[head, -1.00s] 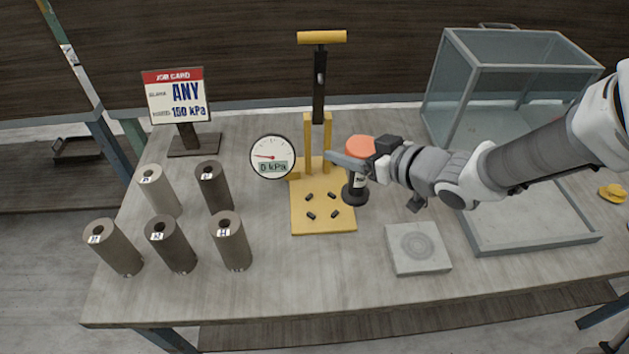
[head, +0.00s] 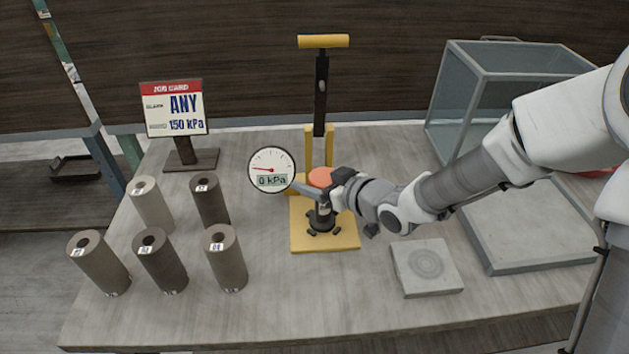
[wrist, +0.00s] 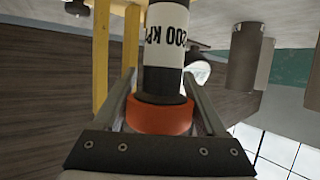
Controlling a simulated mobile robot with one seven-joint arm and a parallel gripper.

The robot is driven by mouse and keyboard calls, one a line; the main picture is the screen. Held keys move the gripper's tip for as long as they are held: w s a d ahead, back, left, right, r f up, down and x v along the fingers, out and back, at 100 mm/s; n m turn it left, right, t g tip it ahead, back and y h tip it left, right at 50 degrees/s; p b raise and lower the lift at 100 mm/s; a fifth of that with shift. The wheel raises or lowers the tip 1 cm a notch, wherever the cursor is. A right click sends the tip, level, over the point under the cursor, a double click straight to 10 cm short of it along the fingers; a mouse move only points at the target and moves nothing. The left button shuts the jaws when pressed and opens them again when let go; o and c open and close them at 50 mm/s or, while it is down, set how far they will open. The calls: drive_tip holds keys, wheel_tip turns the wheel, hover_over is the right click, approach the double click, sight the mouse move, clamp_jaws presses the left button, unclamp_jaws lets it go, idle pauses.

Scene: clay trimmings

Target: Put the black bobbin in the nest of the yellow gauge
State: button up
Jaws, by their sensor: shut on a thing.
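The black bobbin (head: 323,222) has an orange top and a dark flared foot. In the wrist view the bobbin (wrist: 162,82) shows a white label reading "200 kP" and its orange end between the fingers. My gripper (head: 317,188) is shut on its orange end and holds it upright. The yellow gauge (head: 298,240) has a yellow base, uprights and a dial (head: 271,170) reading 0 kPa. The bobbin's foot is over the nest, among the short black pegs. I cannot tell whether it touches the base. The gripper partly hides the uprights.
Several grey-brown cylinders (head: 160,262) stand at the left. A job card (head: 174,108) reads "ANY, 150 kPa". A square grey slab (head: 427,267) lies right of the gauge. A glass-sided case (head: 490,95) and a grey tray (head: 530,262) are at the right.

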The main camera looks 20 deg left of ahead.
drive_tip(key=o, duration=1.5)
drive_tip(key=shift+f, duration=0.1)
drive_tip(key=shift+o, duration=0.2)
drive_tip(key=shift+s+d+r, duration=0.1)
drive_tip(key=shift+d+r, duration=0.15)
drive_tip(key=shift+r, duration=0.1)
drive_tip(key=p+v, duration=0.3)
drive_tip(key=v, duration=0.8)
drive_tip(key=shift+d, duration=0.15)
drive_tip(key=shift+s+r, duration=0.1)
drive_tip(key=shift+s, duration=0.05)
